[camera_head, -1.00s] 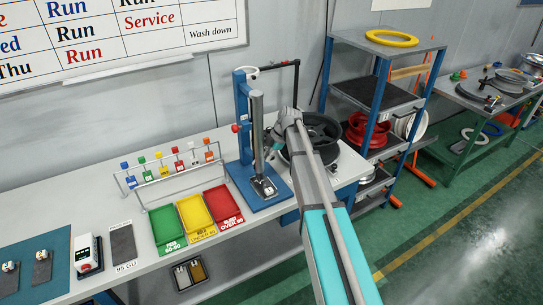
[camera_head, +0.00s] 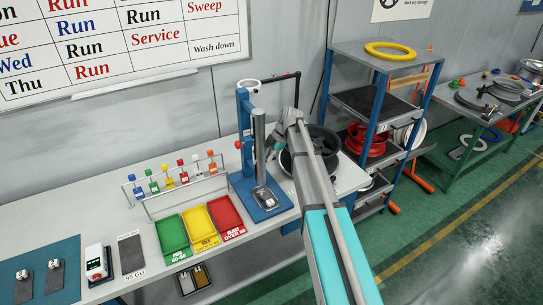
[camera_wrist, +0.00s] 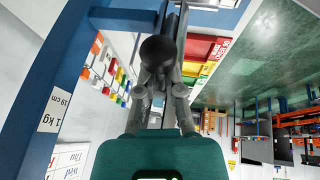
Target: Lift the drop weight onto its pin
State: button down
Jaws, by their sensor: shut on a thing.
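The drop-weight stand has a blue base (camera_head: 240,184), a blue column (camera_head: 244,128) and an upright silver cylinder (camera_head: 259,150). A red knob (camera_head: 238,145) sticks out at the column's left; I cannot tell whether it is the pin. My gripper (camera_head: 272,150) is just right of the cylinder at about its mid height. In the wrist view my gripper (camera_wrist: 161,92) has its fingers closed about a dark round knob (camera_wrist: 158,48), which seems to belong to the drop weight. The weight's body and the contact with the pin are hidden.
A blue bar (camera_wrist: 50,90) with a 1 kg, 19 cm label passes close at the left in the wrist view. A dark wheel (camera_head: 318,150) sits right of the stand.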

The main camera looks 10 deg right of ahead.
notch_tip(320, 180, up, 14)
jog(key=p, duration=1.2)
jog(key=shift+w+d+p, duration=0.15)
jog(key=shift+w+p, duration=0.2)
jog(key=shift+p, duration=0.05)
